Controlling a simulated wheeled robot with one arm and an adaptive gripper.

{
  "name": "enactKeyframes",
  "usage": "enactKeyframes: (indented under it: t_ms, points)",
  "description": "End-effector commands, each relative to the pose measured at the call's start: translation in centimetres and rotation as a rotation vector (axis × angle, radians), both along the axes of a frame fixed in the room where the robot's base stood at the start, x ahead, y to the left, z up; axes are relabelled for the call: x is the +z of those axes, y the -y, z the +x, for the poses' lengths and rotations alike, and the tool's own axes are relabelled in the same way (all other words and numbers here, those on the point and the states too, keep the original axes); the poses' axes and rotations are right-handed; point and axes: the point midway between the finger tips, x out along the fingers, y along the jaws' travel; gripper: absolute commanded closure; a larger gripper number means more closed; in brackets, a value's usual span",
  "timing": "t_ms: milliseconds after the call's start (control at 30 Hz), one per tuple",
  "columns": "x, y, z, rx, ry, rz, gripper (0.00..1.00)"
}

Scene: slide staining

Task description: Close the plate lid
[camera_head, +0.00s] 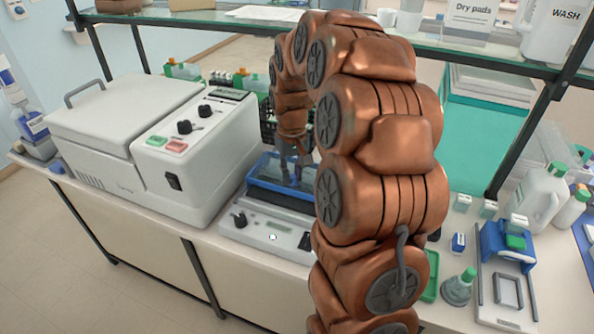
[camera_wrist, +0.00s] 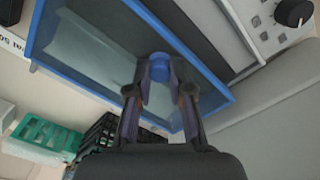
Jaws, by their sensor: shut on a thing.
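The plate lid (camera_head: 265,182) has a blue rim and a clear panel, and sits over a white bench unit with a dial and small display (camera_head: 268,236). In the wrist view the lid (camera_wrist: 95,52) fills the upper middle, with a blue knob (camera_wrist: 160,68) on it. My gripper (camera_head: 293,174) reaches down to the lid from above. In the wrist view my gripper (camera_wrist: 160,88) has its two fingers closed around the blue knob. My arm hides the lid's right part in the head view. I cannot tell whether the lid lies fully flat.
A large white lidded machine (camera_head: 150,140) stands close on the left. A black crate (camera_wrist: 108,135) and green rack (camera_wrist: 45,133) are near the lid. A glass shelf (camera_head: 230,20) crosses above the bench. Bottles and a slide holder (camera_head: 505,245) stand right.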

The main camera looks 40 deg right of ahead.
Motion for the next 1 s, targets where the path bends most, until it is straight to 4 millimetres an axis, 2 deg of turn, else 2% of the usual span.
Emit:
enactKeyframes:
  t_ms: [200,433,900,933,1000]
  points:
    - [-0.3,-2.7,-1.4,0.002,0.006,-0.001,1.0]
    - [-0.1,-4.9,-2.7,0.001,0.006,-0.001,1.0]
    - [0.1,-5.8,-3.2,0.001,0.002,0.005,1.0]
    - [0.1,-5.8,-3.2,0.001,0.002,0.005,0.77]
    - [0.1,-5.8,-3.3,0.001,0.001,0.005,0.7]
